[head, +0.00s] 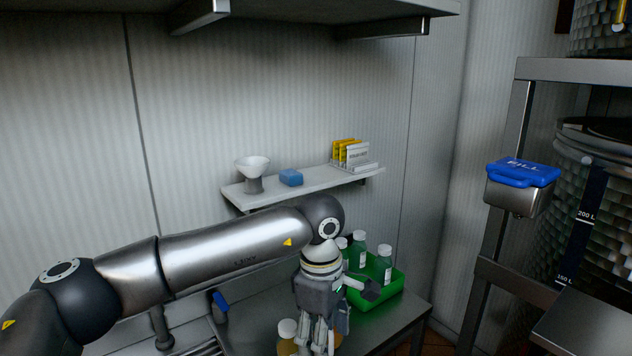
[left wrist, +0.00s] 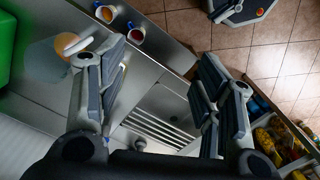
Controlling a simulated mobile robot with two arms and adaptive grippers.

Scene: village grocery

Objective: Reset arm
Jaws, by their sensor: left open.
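My left arm (head: 220,252) reaches in from the left across the head view and bends down at its wrist. My left gripper (head: 318,338) points down over the steel counter, in front of the green crate (head: 378,300). In the left wrist view its two fingers stand wide apart, and the gripper (left wrist: 160,85) is open with nothing between them. Below the gap lie the steel counter and a slotted drain (left wrist: 158,130). My right gripper is in neither view.
White-capped bottles (head: 357,252) stand in the crate. A capped amber container (head: 287,338) is close beside the gripper. Two small cups (left wrist: 136,34) stand near the counter edge. A wall shelf (head: 300,188) is behind; a blue-lidded box (head: 520,185) hangs at right.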

